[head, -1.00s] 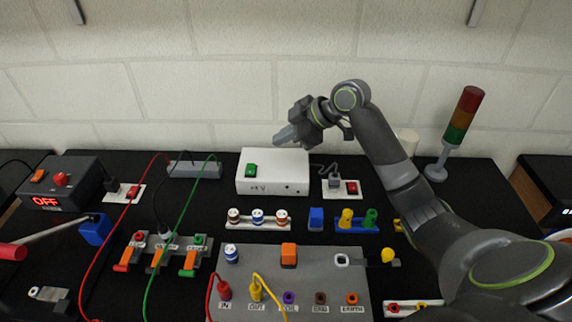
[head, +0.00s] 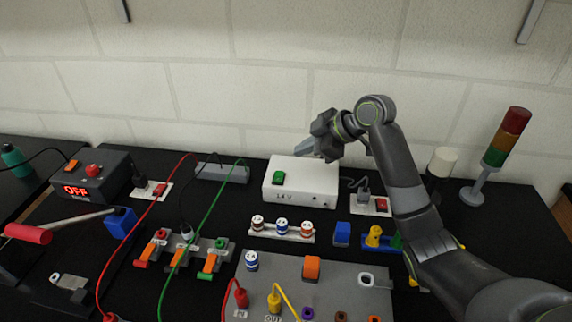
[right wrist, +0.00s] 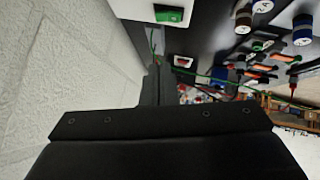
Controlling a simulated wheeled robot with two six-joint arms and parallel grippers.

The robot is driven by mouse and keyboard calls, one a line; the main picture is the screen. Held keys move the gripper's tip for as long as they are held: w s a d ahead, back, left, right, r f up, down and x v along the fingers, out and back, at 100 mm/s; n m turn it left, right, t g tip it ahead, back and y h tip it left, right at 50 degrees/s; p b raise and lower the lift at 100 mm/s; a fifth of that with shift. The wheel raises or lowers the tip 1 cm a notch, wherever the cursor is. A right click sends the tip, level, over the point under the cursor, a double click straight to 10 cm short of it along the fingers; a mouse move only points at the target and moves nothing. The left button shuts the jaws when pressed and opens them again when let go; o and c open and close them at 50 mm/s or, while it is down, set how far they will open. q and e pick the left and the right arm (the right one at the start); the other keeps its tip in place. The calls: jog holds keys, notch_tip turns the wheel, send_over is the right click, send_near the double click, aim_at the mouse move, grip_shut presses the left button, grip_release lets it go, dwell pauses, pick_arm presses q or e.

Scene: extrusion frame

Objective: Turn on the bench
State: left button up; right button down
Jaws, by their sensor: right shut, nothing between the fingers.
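The dark supply box (head: 110,168) at the left shows a red "OFF" display (head: 76,190). It has an orange switch (head: 71,165) and a red knob (head: 93,170) on top. The white box (head: 318,180), marked 14 V, stands at the back middle with a green rocker switch (head: 279,178). The switch also shows in the right wrist view (right wrist: 170,14). My right gripper (head: 304,150) is shut and empty, above the white box and apart from the green switch. The signal tower (head: 508,143) at the back right looks unlit. My left gripper is out of view.
Wall sockets with red switches (head: 160,189) (head: 382,205) sit beside both boxes. Red and green cables arch over the terminal switches (head: 212,260). A red-handled lever (head: 28,234) is at the left. The grey panel (head: 345,300) fills the front. A wall stands close behind.

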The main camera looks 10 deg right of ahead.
jog(key=p, duration=0.2)
send_over(277, 172)
jog(key=s+d, duration=0.1)
jog(key=s, duration=0.1)
jog(key=f, duration=0.4)
jog(key=shift+s+d+f, duration=0.1)
jog(key=shift+s+f, duration=0.1)
jog(key=shift+f, duration=0.2)
jog(key=shift+w+d+f, duration=0.15)
jog(key=shift+f, duration=0.45)
jog(key=shift+w+d+f, duration=0.15)
jog(key=shift+f, duration=0.4)
jog(key=shift+w+d+f, duration=0.1)
jog(key=shift+w+f, duration=0.05)
jog(key=shift+f, duration=0.5)
jog(key=shift+w+d+f+g, duration=0.1)
jog(key=shift+w+f+g, duration=0.05)
jog(key=shift+f+g, duration=0.15)
jog(key=shift+p, duration=0.35)
